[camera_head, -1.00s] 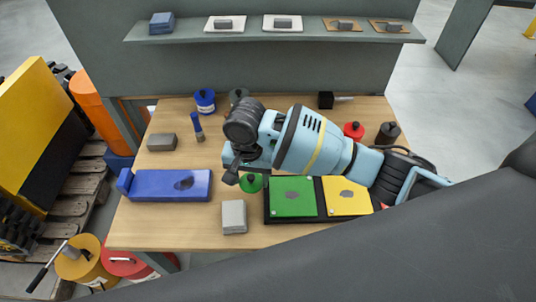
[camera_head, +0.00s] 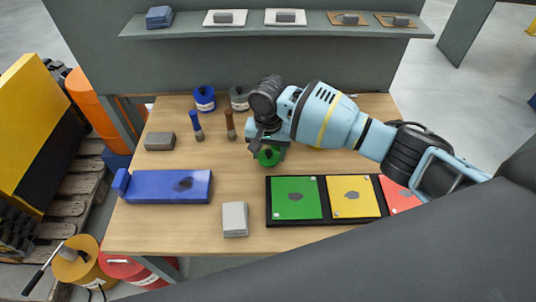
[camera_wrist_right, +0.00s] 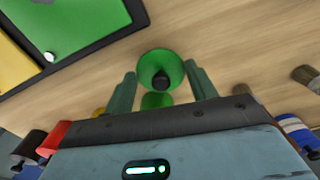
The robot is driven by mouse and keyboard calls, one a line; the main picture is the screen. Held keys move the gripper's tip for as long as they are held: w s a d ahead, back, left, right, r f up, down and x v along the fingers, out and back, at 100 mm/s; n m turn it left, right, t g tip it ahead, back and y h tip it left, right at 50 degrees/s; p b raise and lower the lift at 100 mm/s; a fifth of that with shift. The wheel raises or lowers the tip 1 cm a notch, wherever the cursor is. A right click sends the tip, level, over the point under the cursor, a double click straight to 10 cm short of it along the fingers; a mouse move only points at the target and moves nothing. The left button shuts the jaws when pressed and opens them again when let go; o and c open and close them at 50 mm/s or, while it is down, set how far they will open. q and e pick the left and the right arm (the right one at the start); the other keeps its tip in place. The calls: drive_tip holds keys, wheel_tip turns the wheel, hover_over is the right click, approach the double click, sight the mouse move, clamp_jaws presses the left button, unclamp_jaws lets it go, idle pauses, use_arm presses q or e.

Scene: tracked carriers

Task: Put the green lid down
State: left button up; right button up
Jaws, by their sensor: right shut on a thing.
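My right gripper (camera_head: 268,147) reaches in from the right and is shut on the green lid (camera_head: 269,158), over the back middle of the table. In the right wrist view the round green lid (camera_wrist_right: 160,66) with its black knob sits between the two fingers (camera_wrist_right: 160,82). In the head view I cannot tell whether the lid touches the table (camera_head: 235,170). My left gripper is not in view.
A dark tray (camera_head: 325,198) with green, yellow and red panels lies at front right. A blue block (camera_head: 160,187), grey blocks (camera_head: 235,219) (camera_head: 159,141), blue and grey canisters (camera_head: 205,98) (camera_head: 239,98), and blue- and brown-handled tools (camera_head: 196,124) (camera_head: 230,124) stand around. The table's middle is clear.

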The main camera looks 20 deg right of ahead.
sight(268, 153)
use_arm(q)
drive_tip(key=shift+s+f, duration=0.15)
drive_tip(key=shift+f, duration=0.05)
use_arm(e)
drive_tip(key=shift+f, duration=0.85)
drive_tip(key=shift+f, duration=0.15)
drive_tip(key=o, duration=1)
drive_tip(key=shift+c, duration=0.2)
wheel_tip(268, 153, up, 12)
drive_tip(key=shift+f+p, duration=0.2)
drive_tip(key=shift+p, duration=0.5)
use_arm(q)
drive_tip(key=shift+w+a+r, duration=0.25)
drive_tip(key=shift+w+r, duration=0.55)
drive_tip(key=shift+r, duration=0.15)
use_arm(e)
drive_tip(key=shift+r, duration=0.35)
